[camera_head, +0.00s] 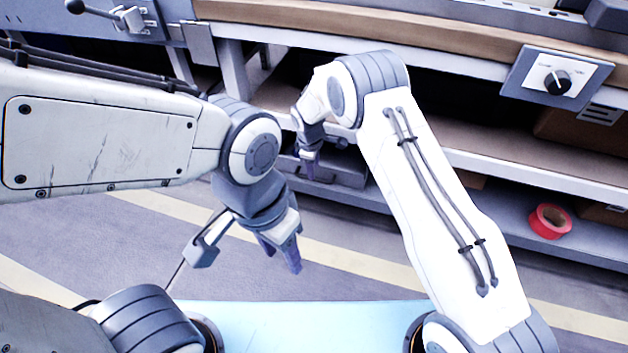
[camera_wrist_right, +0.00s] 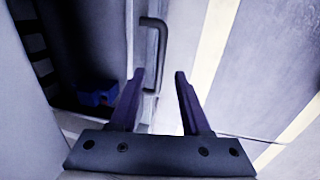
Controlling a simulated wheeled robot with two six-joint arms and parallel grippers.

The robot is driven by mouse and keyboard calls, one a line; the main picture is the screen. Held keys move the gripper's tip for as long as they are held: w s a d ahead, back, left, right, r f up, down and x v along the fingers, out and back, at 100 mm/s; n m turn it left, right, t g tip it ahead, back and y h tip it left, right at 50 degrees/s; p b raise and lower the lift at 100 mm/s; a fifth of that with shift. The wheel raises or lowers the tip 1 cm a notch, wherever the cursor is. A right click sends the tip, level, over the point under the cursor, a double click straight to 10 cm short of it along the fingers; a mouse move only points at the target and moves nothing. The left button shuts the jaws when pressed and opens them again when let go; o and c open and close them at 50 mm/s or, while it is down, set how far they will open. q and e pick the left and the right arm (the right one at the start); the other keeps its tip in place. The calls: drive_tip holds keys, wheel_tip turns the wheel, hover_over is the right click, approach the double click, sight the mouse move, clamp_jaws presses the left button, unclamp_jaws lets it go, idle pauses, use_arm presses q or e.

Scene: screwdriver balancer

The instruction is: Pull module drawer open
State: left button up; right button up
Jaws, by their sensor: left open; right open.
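A dark, bar-shaped handle (camera_wrist_right: 153,50) on a pale grey front shows in the right wrist view. My right gripper (camera_wrist_right: 159,73) is open, with the handle's near end at or just beyond the gap between its fingertips; I see no grip on it. In the head view my right gripper (camera_head: 309,170) is small and far off, in front of a grey drawer unit (camera_head: 345,176) under the bench, which my arm partly hides. My left gripper (camera_head: 280,262) is open and empty, pointing down above the floor.
A bench with a wooden edge (camera_head: 440,43) and a lower shelf (camera_head: 480,200) runs across the back. A control box with a black knob (camera_head: 557,82) hangs at the right. A red tape roll (camera_head: 550,221) lies on the lower shelf. A blue object (camera_wrist_right: 97,95) sits left of the handle.

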drive_tip(key=f, duration=0.1)
drive_tip(key=f+b, duration=0.1)
drive_tip(key=f, duration=0.1)
drive_tip(key=w+f+b, duration=0.1)
drive_tip(key=f, duration=0.1)
drive_tip(key=shift+d, duration=0.15)
clamp_jaws()
idle(1.3)
